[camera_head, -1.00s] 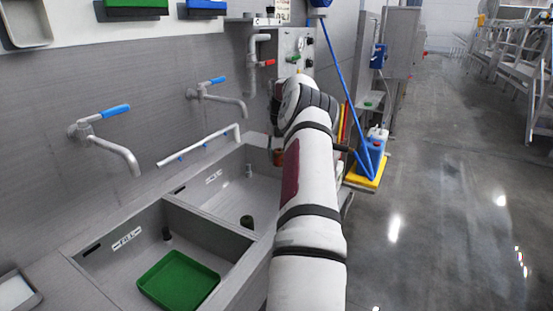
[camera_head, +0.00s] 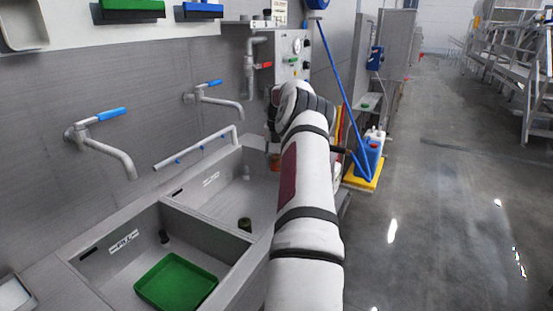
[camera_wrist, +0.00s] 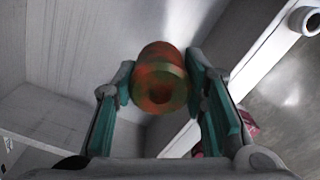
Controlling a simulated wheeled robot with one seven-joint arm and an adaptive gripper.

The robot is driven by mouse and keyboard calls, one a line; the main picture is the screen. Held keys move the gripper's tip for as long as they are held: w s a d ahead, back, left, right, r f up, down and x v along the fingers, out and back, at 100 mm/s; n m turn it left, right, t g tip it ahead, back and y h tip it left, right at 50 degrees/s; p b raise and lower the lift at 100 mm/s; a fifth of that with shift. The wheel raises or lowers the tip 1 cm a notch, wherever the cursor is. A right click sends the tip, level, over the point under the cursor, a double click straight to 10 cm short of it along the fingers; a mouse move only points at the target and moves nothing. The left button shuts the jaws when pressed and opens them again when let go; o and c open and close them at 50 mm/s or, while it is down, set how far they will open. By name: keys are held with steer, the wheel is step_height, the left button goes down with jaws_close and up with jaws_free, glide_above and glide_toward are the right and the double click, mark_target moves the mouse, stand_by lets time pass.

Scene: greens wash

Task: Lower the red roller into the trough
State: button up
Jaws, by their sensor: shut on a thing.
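The red roller (camera_wrist: 160,88) is a short reddish cylinder with a dark hole in its end and greenish tints. It sits between the two teal-padded fingers of my gripper (camera_wrist: 160,75), which is shut on it. In the head view the roller (camera_head: 275,162) shows as a small orange-red spot below my wrist, over the far right end of the steel trough (camera_head: 207,223). The trough has two basins. The wrist view shows pale basin walls behind the roller. I cannot tell its exact height above the floor of the basin. My arm hides part of the right basin.
A green tray (camera_head: 176,282) lies in the left basin. A dark round plug (camera_head: 245,224) stands in the right basin. Taps (camera_head: 100,140) and a white pipe (camera_head: 196,149) line the back wall. A blue container (camera_head: 371,152) stands on a yellow base at right. The aisle floor is clear.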

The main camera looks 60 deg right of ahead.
steer(key=shift+f+b, duration=1)
steer(key=shift+f, duration=5.6)
steer(key=shift+f+b, duration=0.85)
steer(key=shift+f, duration=1.7)
steer(key=o, duration=1.2)
steer(key=shift+o, duration=0.2)
steer(key=shift+r, duration=0.1)
